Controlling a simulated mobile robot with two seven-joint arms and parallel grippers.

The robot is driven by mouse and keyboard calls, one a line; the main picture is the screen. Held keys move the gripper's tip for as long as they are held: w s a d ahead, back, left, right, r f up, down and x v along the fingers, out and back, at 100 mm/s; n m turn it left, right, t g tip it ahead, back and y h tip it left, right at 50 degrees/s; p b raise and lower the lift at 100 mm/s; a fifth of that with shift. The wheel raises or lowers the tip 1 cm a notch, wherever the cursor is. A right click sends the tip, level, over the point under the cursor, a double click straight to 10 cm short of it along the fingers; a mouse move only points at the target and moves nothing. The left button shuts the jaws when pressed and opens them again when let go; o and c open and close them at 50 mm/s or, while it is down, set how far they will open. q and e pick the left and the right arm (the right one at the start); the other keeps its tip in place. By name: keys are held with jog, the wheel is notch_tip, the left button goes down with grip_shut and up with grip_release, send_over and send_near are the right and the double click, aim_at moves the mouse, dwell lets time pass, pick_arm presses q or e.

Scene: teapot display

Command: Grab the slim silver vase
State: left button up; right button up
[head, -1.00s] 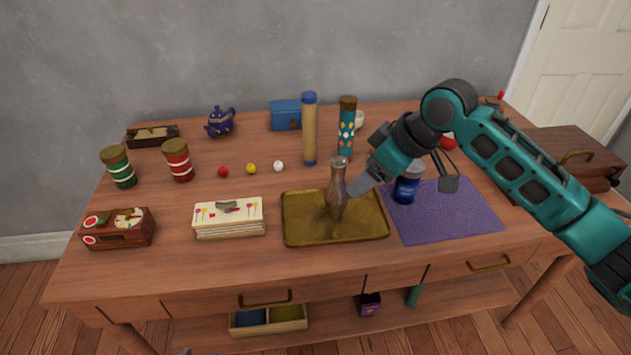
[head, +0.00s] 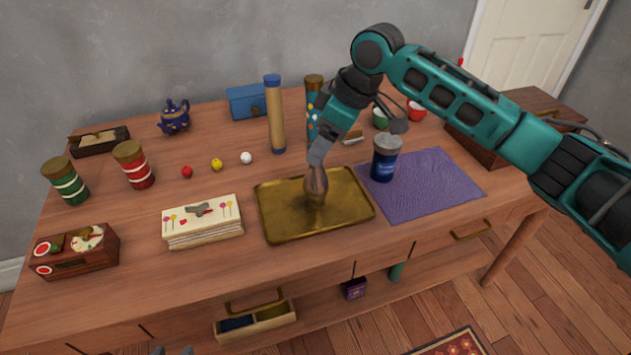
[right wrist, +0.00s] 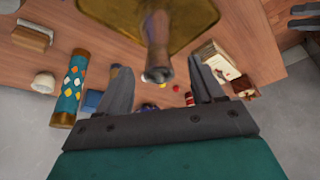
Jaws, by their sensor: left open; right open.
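The slim silver vase (head: 316,186) stands upright on the brass tray (head: 350,217) in the head view, with its upper neck hidden by my right gripper (head: 318,160). In the right wrist view the vase (right wrist: 158,40) shows its rim close to the camera, between the two spread fingers of my right gripper (right wrist: 158,68). A gap shows on both sides of the neck there, so the jaws are open around it and not closed on it. My left gripper (head: 173,351) shows only as small grey tips at the bottom edge of the head view.
A dark blue jar (head: 384,165) stands on a purple cloth (head: 430,187) just right of the tray. A tall tan cylinder (head: 275,120) and a patterned cylinder (head: 313,95) stand behind. A book stack (head: 203,222) lies left of the tray.

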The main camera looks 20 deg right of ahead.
aim_at(316, 178)
jog(key=b+x, duration=0.1)
jog(key=x, duration=0.4)
jog(key=shift+w+a+f, duration=0.1)
jog(key=shift+w+a, duration=0.15)
grip_shut()
dwell(0.4)
